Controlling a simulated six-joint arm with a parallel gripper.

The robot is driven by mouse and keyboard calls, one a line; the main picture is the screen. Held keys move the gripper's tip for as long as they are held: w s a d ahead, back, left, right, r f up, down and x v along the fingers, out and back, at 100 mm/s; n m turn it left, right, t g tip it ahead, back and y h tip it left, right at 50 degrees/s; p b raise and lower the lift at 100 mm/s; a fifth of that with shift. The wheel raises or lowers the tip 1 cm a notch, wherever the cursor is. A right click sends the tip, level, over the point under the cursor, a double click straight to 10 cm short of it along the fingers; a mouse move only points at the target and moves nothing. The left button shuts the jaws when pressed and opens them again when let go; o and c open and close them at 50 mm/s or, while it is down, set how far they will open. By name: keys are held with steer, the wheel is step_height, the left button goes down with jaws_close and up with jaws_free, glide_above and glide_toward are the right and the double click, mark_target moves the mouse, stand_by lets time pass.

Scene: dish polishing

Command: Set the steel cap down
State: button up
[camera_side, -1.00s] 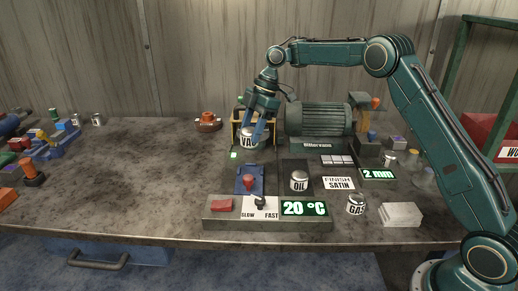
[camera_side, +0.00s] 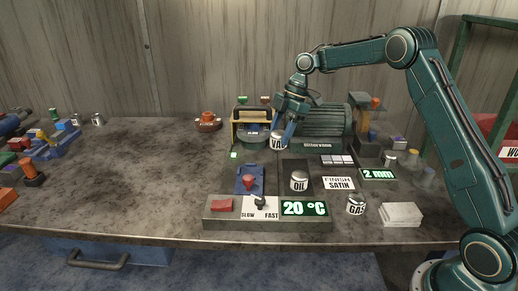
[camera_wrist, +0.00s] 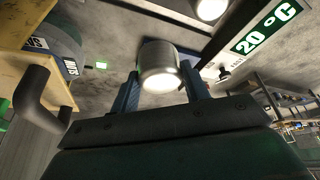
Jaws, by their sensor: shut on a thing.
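My gripper (camera_side: 281,135) is shut on a steel cap (camera_side: 278,143) with a white label starting "VA". The cap is held up in front of the green motor, between the polishing machine and the motor's middle. In the wrist view the cap (camera_wrist: 158,66) sits between the two blue fingers, its bright end facing the camera. Its gap to the bench cannot be judged exactly. Two similar steel caps stand on the bench, one marked OIL (camera_side: 299,181) and one marked GAS (camera_side: 356,205).
The green motor (camera_side: 322,127) and the yellow-framed polishing wheel (camera_side: 250,133) stand behind the cap. A red-knobbed blue block (camera_side: 249,181), a 20 °C display (camera_side: 305,208) and a FINISH SATIN card (camera_side: 338,183) lie in front. The bench's left middle is bare.

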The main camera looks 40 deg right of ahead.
steer(key=s+d+f, duration=0.3)
steer(key=d+f, duration=0.1)
steer(key=d, duration=0.1)
steer(key=shift+s+d+f, duration=0.15)
steer(key=shift+s+f, duration=0.05)
steer(key=shift+s, duration=0.1)
steer(key=shift+f, duration=0.15)
steer(key=shift+f, duration=2.5)
steer(key=shift+f, duration=0.15)
steer(key=o, duration=1.2)
